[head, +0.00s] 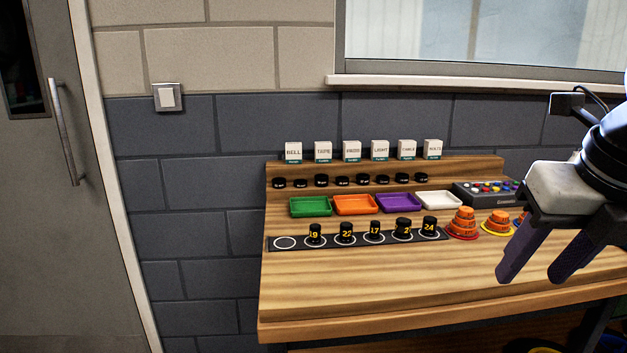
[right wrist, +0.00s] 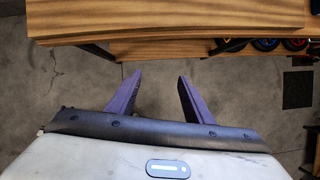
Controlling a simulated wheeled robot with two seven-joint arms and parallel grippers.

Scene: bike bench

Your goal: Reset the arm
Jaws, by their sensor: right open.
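My right gripper (head: 538,262) hangs at the right of the head view, in front of the bench's right part. Its two purple fingers are apart with nothing between them. In the right wrist view the open fingers (right wrist: 160,80) point toward the bench edge, with bare floor behind them. My left gripper is in neither view.
The wooden bench (head: 400,295) carries a black strip (head: 284,246) with several numbered black sockets, green (head: 310,207), orange (head: 355,205), purple (head: 399,203) and white (head: 438,200) trays, orange stacks (head: 463,224) and a button box (head: 487,191). White boxes (head: 352,150) line the back ledge. The bench's front strip is clear.

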